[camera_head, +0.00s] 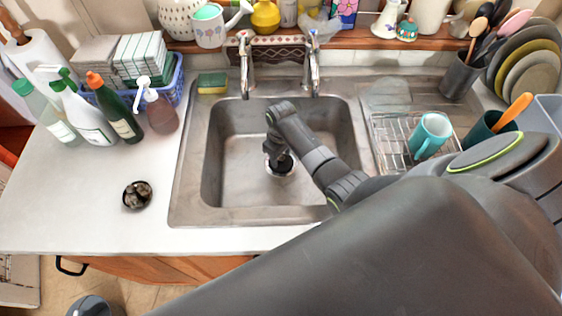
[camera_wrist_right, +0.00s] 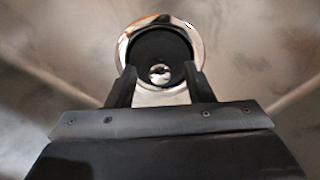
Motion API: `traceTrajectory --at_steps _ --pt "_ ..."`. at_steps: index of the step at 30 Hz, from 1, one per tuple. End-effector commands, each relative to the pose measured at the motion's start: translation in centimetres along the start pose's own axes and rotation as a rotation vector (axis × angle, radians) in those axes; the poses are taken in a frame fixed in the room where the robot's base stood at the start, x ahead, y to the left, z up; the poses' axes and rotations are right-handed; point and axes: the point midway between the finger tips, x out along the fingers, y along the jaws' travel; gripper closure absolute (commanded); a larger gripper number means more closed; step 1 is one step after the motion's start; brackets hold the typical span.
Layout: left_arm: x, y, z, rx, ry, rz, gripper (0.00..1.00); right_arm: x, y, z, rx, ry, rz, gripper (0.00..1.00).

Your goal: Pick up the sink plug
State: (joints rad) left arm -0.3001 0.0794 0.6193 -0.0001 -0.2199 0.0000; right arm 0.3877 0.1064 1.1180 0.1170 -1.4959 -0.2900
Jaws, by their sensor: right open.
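The black sink plug (camera_head: 284,163) sits in the metal drain ring at the bottom of the steel sink (camera_head: 235,180). In the right wrist view the plug (camera_wrist_right: 160,48) is a round black disc with a small shiny metal knob, inside the bright drain ring (camera_wrist_right: 126,48). My right gripper (camera_head: 276,160) reaches down into the sink over the drain. In the right wrist view its two fingers (camera_wrist_right: 160,85) are open, one on each side of the plug's lower part. I cannot tell whether they touch it. At the bottom left of the head view a grey rounded part shows, but no left gripper fingers.
Taps (camera_head: 246,65) stand behind the sink, with a sponge (camera_head: 212,83) on the back ledge. A drying rack with a teal mug (camera_head: 429,136) is on the right.

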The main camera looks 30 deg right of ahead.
Motion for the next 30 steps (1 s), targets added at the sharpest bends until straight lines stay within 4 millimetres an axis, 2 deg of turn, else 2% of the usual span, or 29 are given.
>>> traceTrajectory --at_steps 7,18,26,30 --pt "0.0 -0.1 0.0 0.0 -0.001 -0.001 0.64 0.1 0.0 0.0 0.0 0.0 0.0 0.54" --pt "0.0 -0.1 0.0 0.0 -0.001 -0.001 0.64 0.1 0.0 0.0 0.0 0.0 0.0 1.0" --pt "0.0 -0.1 0.0 0.0 0.0 -0.001 0.64 -0.1 0.0 -0.1 0.0 0.001 0.0 1.0" --pt "-0.1 -0.1 0.0 0.0 0.0 -0.001 0.64 -1.3 0.0 -0.1 0.0 0.003 0.001 1.0"
